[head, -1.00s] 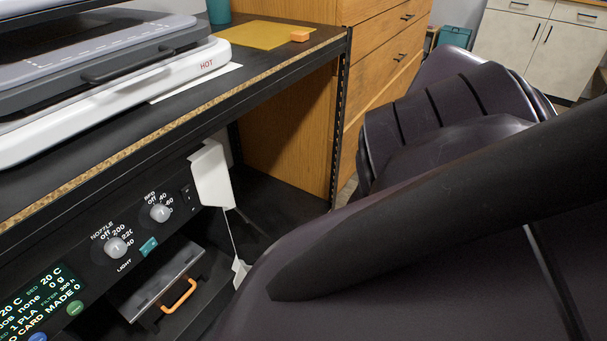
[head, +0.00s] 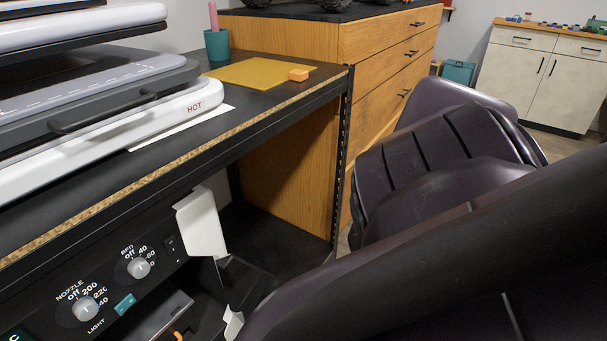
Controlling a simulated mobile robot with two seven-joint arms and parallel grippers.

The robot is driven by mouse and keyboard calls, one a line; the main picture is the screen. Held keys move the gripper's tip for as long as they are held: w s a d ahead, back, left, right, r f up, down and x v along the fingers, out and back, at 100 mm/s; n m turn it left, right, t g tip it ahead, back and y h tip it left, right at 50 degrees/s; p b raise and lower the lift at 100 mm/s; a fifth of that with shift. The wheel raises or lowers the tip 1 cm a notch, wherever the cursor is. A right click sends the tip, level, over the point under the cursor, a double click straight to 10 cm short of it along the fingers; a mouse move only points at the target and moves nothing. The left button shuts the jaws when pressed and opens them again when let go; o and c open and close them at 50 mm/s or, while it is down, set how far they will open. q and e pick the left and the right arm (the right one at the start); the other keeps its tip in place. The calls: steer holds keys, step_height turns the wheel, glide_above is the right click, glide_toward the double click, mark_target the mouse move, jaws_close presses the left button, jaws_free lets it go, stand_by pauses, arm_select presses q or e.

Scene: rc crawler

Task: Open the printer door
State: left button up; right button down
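A dark bar handle (head: 95,116) runs along the front of a dark grey layer. A further white layer with a black underside (head: 80,32) is above, cut off by the left edge. I cannot make out a door as such or whether it is open.
A yellow sheet (head: 250,72), orange block (head: 298,75) and teal cup (head: 217,45) are on the bench. Large dark shapes close to me hide the lower right.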

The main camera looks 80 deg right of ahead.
arm_select(q)
steer(key=shift+s+d, duration=0.1)
steer(key=shift+d, duration=0.15)
arm_select(e)
steer(key=shift+s+d, duration=0.1)
steer(key=shift+d, duration=0.25)
steer(key=c, duration=1.5)
jaws_free()
steer(key=shift+o, duration=0.2)
arm_select(q)
steer(key=shift+a+b, duration=0.1)
steer(key=shift+b, duration=0.25)
arm_select(e)
steer(key=w+d, duration=0.1)
steer(key=d, duration=0.9)
steer(key=shift+w+d, duration=0.25)
steer(key=shift+d, duration=0.15)
arm_select(q)
steer(key=shift+f, duration=0.15)
